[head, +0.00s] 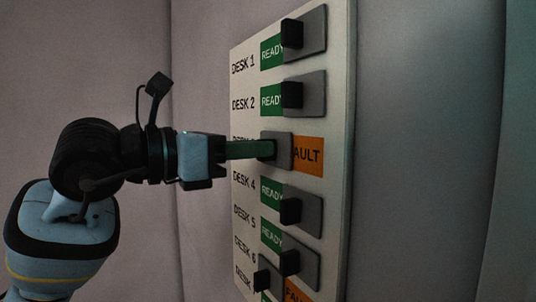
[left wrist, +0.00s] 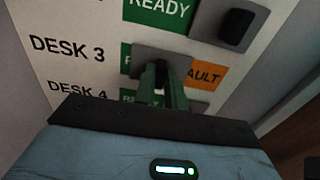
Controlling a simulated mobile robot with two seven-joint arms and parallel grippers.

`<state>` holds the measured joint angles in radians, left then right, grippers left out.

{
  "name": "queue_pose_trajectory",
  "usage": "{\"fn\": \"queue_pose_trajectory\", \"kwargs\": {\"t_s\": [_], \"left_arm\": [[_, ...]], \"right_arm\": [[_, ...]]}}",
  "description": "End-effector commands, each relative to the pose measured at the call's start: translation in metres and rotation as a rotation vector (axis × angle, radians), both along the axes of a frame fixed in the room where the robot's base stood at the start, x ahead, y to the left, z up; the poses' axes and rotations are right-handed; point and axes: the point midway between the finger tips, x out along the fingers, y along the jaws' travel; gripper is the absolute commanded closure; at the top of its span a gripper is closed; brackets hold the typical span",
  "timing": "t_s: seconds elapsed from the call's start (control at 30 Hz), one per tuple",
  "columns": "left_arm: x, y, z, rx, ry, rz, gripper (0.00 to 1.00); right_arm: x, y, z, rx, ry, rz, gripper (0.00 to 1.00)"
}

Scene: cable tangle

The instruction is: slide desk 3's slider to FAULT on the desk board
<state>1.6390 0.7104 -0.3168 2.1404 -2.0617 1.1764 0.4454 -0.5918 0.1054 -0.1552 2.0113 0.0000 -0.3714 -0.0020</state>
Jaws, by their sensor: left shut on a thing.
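The desk board (head: 340,120) is a pale upright panel with rows of labels and dark sliders. Desk 3's slider (head: 281,143) is a grey plate with a black knob. It covers most of the green READY field and the first letter of the orange FAULT field (head: 309,156), leaving "AULT" showing. The slider also shows in the left wrist view (left wrist: 180,58), with a strip of green at its left. My left gripper (head: 262,149) reaches in from the left, its green fingers shut on the knob; they hide part of it. My right gripper is not in view.
Desk 2's slider (head: 311,92) sits just above and desk 4's slider (head: 305,208) just below, both showing READY. The bottom row's knob (head: 262,281) is at the left with orange showing. Plain wall (head: 420,150) lies right of the board.

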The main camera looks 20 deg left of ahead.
Motion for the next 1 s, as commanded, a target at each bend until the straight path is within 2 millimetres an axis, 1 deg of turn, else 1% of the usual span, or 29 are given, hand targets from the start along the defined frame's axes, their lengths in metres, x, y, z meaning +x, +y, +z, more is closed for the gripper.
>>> {"fn": "queue_pose_trajectory", "kwargs": {"t_s": [0.03, 0.13, 0.43, 0.47, 0.6, 0.63, 0.87, 1.0], "left_arm": [[0.006, 0.007, 0.000, -0.002, 0.003, 0.002, 1.00], [0.011, 0.015, 0.000, -0.002, 0.001, 0.001, 1.00], [0.012, 0.017, 0.000, -0.001, -0.002, 0.003, 1.00], [0.012, 0.017, 0.001, -0.001, -0.002, 0.004, 0.86], [0.012, 0.017, 0.000, -0.001, -0.002, 0.003, 0.67], [0.012, 0.017, 0.000, -0.001, -0.002, 0.002, 0.65], [0.011, 0.016, 0.000, -0.001, -0.002, 0.000, 0.65], [0.006, 0.021, 0.000, -0.002, -0.002, 0.002, 0.65]], "right_arm": [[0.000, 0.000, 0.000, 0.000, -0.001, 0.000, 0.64], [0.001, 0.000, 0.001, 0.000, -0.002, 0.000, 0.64], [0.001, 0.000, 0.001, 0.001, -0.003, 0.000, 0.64], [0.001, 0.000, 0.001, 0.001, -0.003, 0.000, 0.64], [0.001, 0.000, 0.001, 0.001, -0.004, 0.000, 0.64], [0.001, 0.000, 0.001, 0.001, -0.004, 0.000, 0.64], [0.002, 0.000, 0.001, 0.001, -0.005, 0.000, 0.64], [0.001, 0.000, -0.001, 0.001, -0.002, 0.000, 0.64]]}}
